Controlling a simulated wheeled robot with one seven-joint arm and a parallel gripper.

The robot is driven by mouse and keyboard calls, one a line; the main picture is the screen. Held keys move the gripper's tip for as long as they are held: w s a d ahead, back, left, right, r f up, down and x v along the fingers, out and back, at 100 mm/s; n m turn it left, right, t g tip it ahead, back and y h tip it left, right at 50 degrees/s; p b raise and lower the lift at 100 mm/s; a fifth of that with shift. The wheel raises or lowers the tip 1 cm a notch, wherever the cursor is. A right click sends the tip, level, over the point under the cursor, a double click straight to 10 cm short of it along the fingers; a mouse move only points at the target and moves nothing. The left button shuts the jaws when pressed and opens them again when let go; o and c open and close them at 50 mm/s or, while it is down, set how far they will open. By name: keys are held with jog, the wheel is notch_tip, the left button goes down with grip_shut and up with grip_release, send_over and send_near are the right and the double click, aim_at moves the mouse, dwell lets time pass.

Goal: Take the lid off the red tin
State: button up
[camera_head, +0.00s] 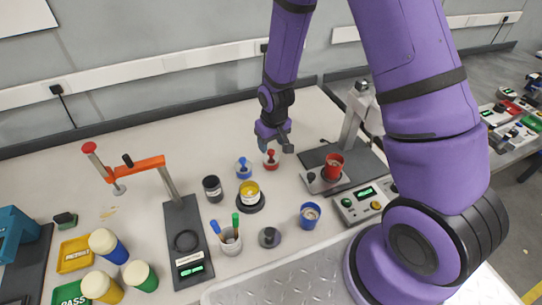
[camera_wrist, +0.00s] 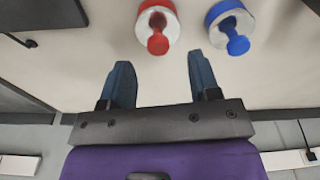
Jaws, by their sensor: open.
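A small round red tin (camera_head: 271,160) with a pale top and a red knob stands on the bench just below my gripper in the head view. In the wrist view the red tin (camera_wrist: 158,20) is at the top edge, partly cut off, its knob pointing toward the gap between my fingers. My gripper (camera_head: 283,146) is open and empty; in the wrist view the fingers (camera_wrist: 158,80) are apart and do not touch the tin. A larger red container (camera_head: 333,168) stands on a plate to the right; I cannot tell whether it has a lid.
A similar blue one (camera_head: 243,170) stands close left of the red tin. A dark tin (camera_head: 212,190), a yellow tin (camera_head: 249,193) and a blue tin (camera_head: 310,217) stand nearby. A pen cup (camera_head: 230,243) is in front; an orange-armed stand (camera_head: 180,235) is left.

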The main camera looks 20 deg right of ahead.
aim_at(271, 151)
jog(key=shift+w+f, duration=0.15)
jog(key=shift+f, duration=1.1)
jog(key=shift+w+f, duration=0.15)
jog(key=shift+f, duration=1.1)
jog(key=shift+c, duration=0.2)
jog(key=c, duration=0.9)
